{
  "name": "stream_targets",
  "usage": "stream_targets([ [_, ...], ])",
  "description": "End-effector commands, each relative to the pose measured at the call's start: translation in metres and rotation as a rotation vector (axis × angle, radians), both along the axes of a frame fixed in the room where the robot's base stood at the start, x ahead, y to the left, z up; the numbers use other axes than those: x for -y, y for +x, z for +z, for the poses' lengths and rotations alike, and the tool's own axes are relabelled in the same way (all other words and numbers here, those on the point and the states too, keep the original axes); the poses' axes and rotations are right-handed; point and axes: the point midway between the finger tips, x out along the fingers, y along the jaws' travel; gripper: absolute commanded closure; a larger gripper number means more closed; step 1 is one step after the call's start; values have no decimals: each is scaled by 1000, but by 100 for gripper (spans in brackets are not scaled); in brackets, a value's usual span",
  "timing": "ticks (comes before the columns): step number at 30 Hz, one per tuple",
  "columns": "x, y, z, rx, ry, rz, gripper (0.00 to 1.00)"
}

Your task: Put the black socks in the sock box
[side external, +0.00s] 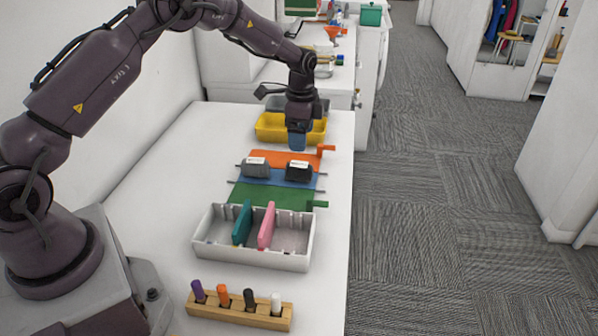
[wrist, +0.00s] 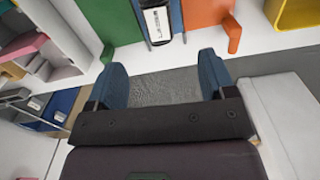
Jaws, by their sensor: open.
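A black roll with a white label (side external: 299,171), which looks like the black socks, lies on the blue strip of a striped mat. It also shows at the top edge of the wrist view (wrist: 156,22), partly cut off. A grey roll with a white label (side external: 256,168) lies to its left. A white divided box (side external: 285,262), likely the sock box, stands nearer the camera with a teal and a pink divider. My gripper (side external: 297,146) is beyond the black roll, beside the yellow bin. In the wrist view its blue fingers (wrist: 162,85) are apart with nothing between them.
The yellow bin (side external: 272,137) and a grey bin stand behind the mat. An orange upright piece (side external: 326,149) and a green one (side external: 318,204) stick out at the mat's right. A wooden marker holder (side external: 240,312) stands in front. The table's right edge is close.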

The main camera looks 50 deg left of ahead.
Motion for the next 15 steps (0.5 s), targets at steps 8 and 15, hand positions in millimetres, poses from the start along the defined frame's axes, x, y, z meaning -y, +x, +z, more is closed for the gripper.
stream_targets([
  [8, 0, -1, -45, -2, -1, 2, 23],
  [15, -1, -3, -65, -2, -1, 3, 23],
])
